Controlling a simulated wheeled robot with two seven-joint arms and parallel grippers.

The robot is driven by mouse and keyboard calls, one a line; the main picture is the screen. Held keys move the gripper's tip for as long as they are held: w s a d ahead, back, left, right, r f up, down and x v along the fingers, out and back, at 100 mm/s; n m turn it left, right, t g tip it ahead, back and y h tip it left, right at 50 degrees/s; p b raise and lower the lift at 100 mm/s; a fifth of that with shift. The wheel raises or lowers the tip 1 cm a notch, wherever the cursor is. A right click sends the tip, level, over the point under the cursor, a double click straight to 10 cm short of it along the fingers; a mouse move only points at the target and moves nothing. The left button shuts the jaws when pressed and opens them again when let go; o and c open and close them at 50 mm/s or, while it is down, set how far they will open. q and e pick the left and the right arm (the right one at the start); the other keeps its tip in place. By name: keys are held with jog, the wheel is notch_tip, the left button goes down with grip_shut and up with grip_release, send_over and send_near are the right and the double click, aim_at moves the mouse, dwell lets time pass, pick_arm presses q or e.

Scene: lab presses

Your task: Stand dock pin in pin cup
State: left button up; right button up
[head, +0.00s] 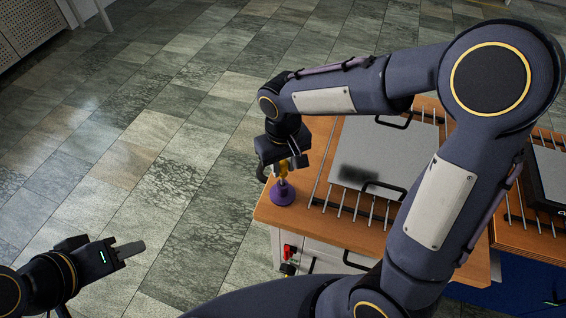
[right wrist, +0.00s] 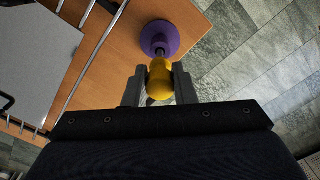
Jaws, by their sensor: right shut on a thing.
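The yellow dock pin (head: 283,169) is held between the fingers of my right gripper (head: 290,165). In the right wrist view the pin (right wrist: 160,78) shows between the two grey fingers (right wrist: 159,88). The purple pin cup (head: 282,194) stands on the wooden table near its left corner; it also shows in the right wrist view (right wrist: 160,36). The pin is right over or at the cup; I cannot tell whether its lower end is inside. My left gripper (head: 130,249) is far to the left, over the floor, with no object seen in it; its finger gap is not clear.
A grey plate (head: 385,150) with black handles lies on metal rods right of the cup. The wooden table (head: 268,212) ends just left of the cup, with tiled floor beyond. A red item (head: 290,251) shows below the table's front edge.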

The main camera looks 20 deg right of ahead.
aim_at(283, 174)
jog(key=shift+f+b, duration=1.7)
jog(key=shift+f, duration=0.45)
jog(key=o, duration=1.1)
notch_tip(283, 174, up, 8)
jog(key=shift+f, duration=0.1)
jog(key=s+d+m+t+y, duration=0.1)
jog(key=s+d+t, duration=0.1)
jog(key=s, duration=0.3)
jog(key=s+d+r+m+t+y, duration=0.1)
jog(key=s+d, duration=0.3)
jog(key=s, duration=0.1)
jog(key=s+d+m+t+y, duration=0.1)
jog(key=s+d+m+t, duration=0.1)
jog(key=s, duration=0.4)
jog(key=shift+d+r+t+y, duration=0.2)
jog(key=shift+d+t+y, duration=0.15)
jog(key=shift+d, duration=0.2)
